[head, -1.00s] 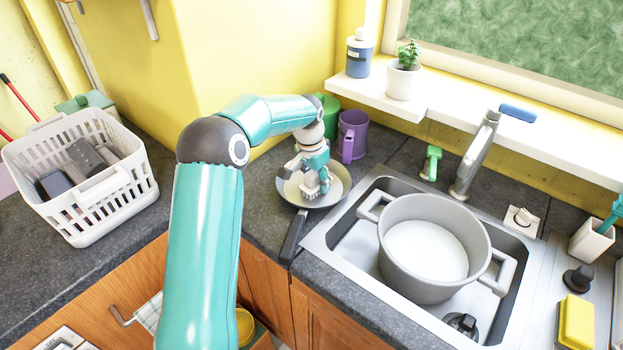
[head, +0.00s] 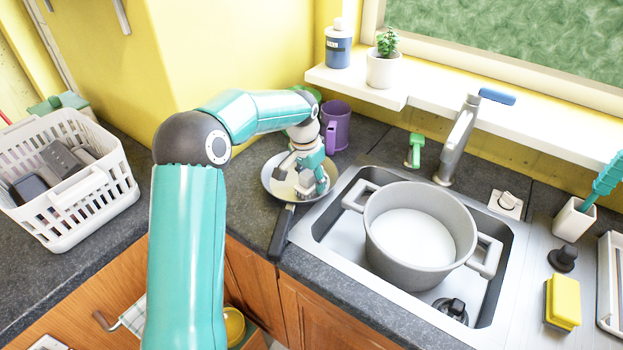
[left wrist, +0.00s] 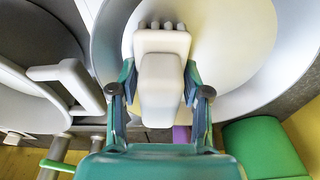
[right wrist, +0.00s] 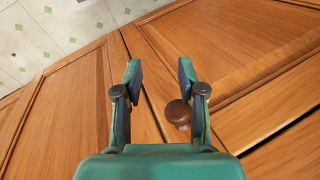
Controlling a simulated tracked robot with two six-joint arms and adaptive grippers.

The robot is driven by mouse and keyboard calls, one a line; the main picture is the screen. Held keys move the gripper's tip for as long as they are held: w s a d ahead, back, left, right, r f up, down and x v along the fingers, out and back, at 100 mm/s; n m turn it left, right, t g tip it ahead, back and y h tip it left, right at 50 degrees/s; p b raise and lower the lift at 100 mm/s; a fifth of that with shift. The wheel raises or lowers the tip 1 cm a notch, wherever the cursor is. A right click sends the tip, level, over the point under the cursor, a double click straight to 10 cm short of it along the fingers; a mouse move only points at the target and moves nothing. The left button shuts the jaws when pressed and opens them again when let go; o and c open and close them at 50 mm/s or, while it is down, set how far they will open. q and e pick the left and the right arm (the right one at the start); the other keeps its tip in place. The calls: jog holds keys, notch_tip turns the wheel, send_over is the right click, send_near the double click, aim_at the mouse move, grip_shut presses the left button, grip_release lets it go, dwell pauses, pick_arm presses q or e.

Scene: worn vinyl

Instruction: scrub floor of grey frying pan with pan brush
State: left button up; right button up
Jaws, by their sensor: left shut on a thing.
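The grey frying pan (head: 268,176) sits on the dark counter left of the sink, its handle pointing to the front. In the left wrist view the pan (left wrist: 108,40) fills the upper part. My left gripper (head: 308,180) is over the pan's right side. It is shut on the pale pan brush (left wrist: 161,85), whose bristle end (left wrist: 162,40) is over the pan floor; whether the bristles touch it I cannot tell. My right gripper (right wrist: 152,85) is open and empty in front of wooden cupboard doors; it is not in the head view.
A large grey pot (head: 422,245) stands in the sink just right of the pan. A purple mug (head: 337,125) is close behind the pan. A white basket (head: 75,215) stands at the left. A brown knob (right wrist: 178,114) is near my right gripper.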

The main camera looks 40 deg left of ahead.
aim_at(296, 179)
pick_arm(q)
jog(key=shift+a+r+p, duration=0.1)
jog(key=shift+a+p, duration=1.05)
jog(key=shift+a, duration=1.75)
jog(key=shift+d, duration=0.15)
jog(key=shift+d+f+b, duration=0.2)
jog(key=shift+d+b, duration=0.3)
jog(key=shift+d, duration=0.5)
jog(key=shift+d+b, duration=0.65)
jog(key=shift+d, duration=1.3)
jog(key=shift+a+r, duration=0.1)
jog(key=shift+a, duration=0.05)
